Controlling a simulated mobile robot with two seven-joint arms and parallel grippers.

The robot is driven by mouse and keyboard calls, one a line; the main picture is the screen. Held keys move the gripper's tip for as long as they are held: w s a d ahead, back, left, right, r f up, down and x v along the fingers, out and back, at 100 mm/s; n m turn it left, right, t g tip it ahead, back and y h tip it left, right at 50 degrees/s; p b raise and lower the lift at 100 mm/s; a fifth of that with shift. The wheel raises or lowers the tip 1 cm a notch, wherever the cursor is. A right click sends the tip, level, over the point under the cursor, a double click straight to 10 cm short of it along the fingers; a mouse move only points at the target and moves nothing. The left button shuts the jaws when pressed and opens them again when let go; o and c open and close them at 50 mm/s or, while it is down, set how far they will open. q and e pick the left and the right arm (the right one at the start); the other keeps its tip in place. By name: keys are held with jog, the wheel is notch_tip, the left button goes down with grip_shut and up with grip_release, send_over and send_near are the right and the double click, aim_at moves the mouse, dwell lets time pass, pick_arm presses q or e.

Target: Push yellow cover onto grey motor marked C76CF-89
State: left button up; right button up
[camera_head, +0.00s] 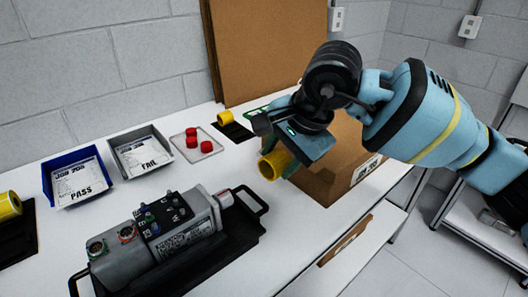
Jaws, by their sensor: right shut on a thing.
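The grey motor (204,212) lies on a black handled tray (240,240) on the white bench, its shaft end pointing up and right. A label on its side is too small to read. My right gripper (283,162) comes in from the right and is shut on a yellow cover (271,166), a short hollow cylinder. It holds the cover above the bench, right of and beyond the motor's shaft end, apart from it. The fingertips are partly hidden by the gripper body. My left gripper is not in view.
A blue PASS bin (57,203) and a grey FAIL bin (118,167) stand at the back left. Red caps (206,146) lie on a pale tray. More yellow cylinders lie at the far left (9,206) and back (226,117). A cardboard box (345,140) stands behind my gripper.

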aim_at(259, 164)
jog(key=a, duration=0.1)
jog(key=w+a, duration=0.1)
jog(key=shift+w+a+r+m+t, duration=0.15)
jog(key=shift+w+a+m+t, duration=0.15)
jog(key=shift+a+m+t, duration=0.1)
jog(key=shift+s+a+f+b, duration=0.15)
jog(key=shift+a+f+b, duration=0.2)
jog(key=shift+f, duration=0.35)
jog(key=shift+s+a+f+b, duration=0.1)
jog(key=shift+a+f+b, duration=0.15)
jog(key=shift+f+b, duration=0.3)
jog(key=f, duration=0.1)
jog(key=s+a+f+b, duration=0.1)
jog(key=a+f, duration=0.1)
jog(key=shift+s+a+f, duration=0.2)
jog(key=shift+s, duration=0.2)
jog(key=shift+s+a, duration=0.1)
jog(key=shift+a, duration=0.05)
dwell(0.5)
jog(key=shift+s+a, duration=0.1)
jog(key=shift+a, duration=0.05)
dwell(0.6)
